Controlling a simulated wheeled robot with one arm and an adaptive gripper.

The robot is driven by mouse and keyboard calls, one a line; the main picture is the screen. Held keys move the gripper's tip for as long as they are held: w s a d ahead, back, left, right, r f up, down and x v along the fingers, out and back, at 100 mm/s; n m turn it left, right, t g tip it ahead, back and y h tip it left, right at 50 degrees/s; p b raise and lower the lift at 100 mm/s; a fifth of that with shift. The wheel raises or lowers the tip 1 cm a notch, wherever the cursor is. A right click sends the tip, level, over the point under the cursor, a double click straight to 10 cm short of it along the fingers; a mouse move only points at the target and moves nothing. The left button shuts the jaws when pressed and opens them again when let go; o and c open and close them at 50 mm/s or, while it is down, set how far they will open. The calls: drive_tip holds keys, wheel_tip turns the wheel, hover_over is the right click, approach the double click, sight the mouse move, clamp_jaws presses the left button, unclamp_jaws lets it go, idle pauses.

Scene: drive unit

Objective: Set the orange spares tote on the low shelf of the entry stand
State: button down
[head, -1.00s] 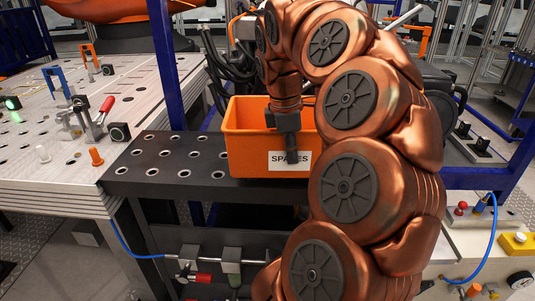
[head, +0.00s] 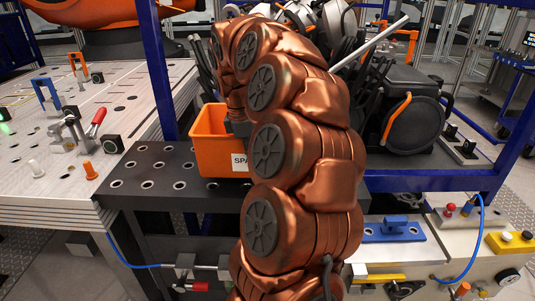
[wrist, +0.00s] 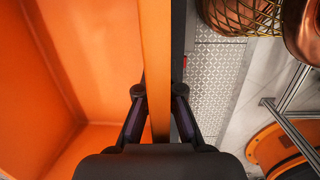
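The orange spares tote (head: 212,153) stands upright on a dark perforated bench top (head: 150,172) in the head view. Its white label is partly covered by my arm. In the wrist view its orange wall (wrist: 157,60) runs between the two fingers of my gripper (wrist: 159,92), with the tote's inside to the left. The fingertips sit close against both faces of the wall, and I see no clear gap. In the head view most of my gripper is hidden behind my arm. I cannot pick out the low shelf of the entry stand.
A blue post (head: 158,70) rises behind the bench at the left. A black case (head: 412,110) and dark cables stand to the right behind my arm. A light perforated table (head: 50,190) with clamps is at the left. Fixtures (head: 392,230) sit low at the right.

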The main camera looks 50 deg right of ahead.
sight(240, 163)
drive_tip(key=shift+w+a+f+p, duration=0.15)
drive_tip(key=shift+w+p, duration=0.35)
drive_tip(key=shift+w, duration=1.6)
drive_tip(key=shift+f+p, duration=0.75)
drive_tip(key=shift+f, duration=1.05)
drive_tip(key=c, duration=1.3)
unclamp_jaws()
drive_tip(key=shift+s+f, duration=0.1)
drive_tip(key=r+b, duration=0.1)
drive_tip(key=r, duration=0.3)
drive_tip(key=a+r+b, duration=0.1)
drive_tip(key=r, duration=0.3)
drive_tip(key=w+r+b, duration=0.1)
drive_tip(key=r, duration=0.3)
drive_tip(key=shift+a, duration=0.35)
